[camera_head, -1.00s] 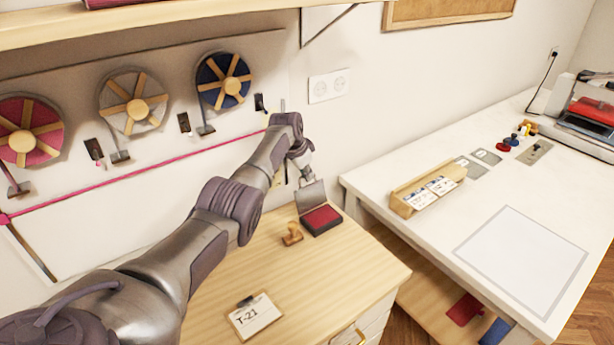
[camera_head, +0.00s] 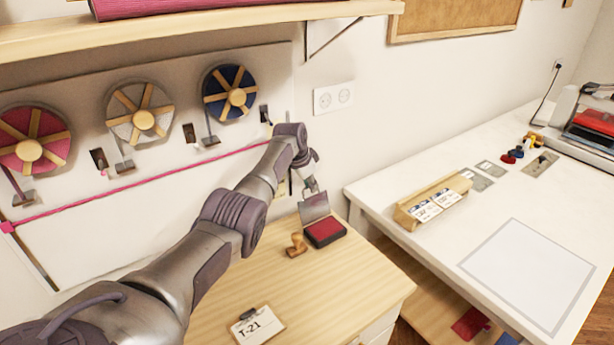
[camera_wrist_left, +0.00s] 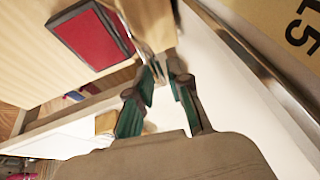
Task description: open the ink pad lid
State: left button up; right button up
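The ink pad (camera_head: 325,232) lies on the wooden cabinet top with its red pad showing. Its grey lid (camera_head: 314,207) stands raised at the pad's back edge. The red pad also shows at the upper left of the left wrist view (camera_wrist_left: 90,38), with the lid nearly edge-on beside it. My left gripper (camera_head: 310,186) is just above and behind the lid. In the left wrist view its fingers (camera_wrist_left: 166,72) stand a little apart, close to the lid's edge; whether they touch it is unclear. My right gripper is not in view.
A wooden stamp (camera_head: 297,245) stands just left of the pad. A T-21 tag (camera_head: 257,326) lies at the cabinet's front. Ribbon spools (camera_head: 230,92) hang on the wall behind my arm. A white table (camera_head: 480,215) stands to the right, with a card holder (camera_head: 434,202) on it.

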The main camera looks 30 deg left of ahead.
pick_arm(q)
jog(key=v, duration=1.2)
jog(key=shift+f, duration=0.15)
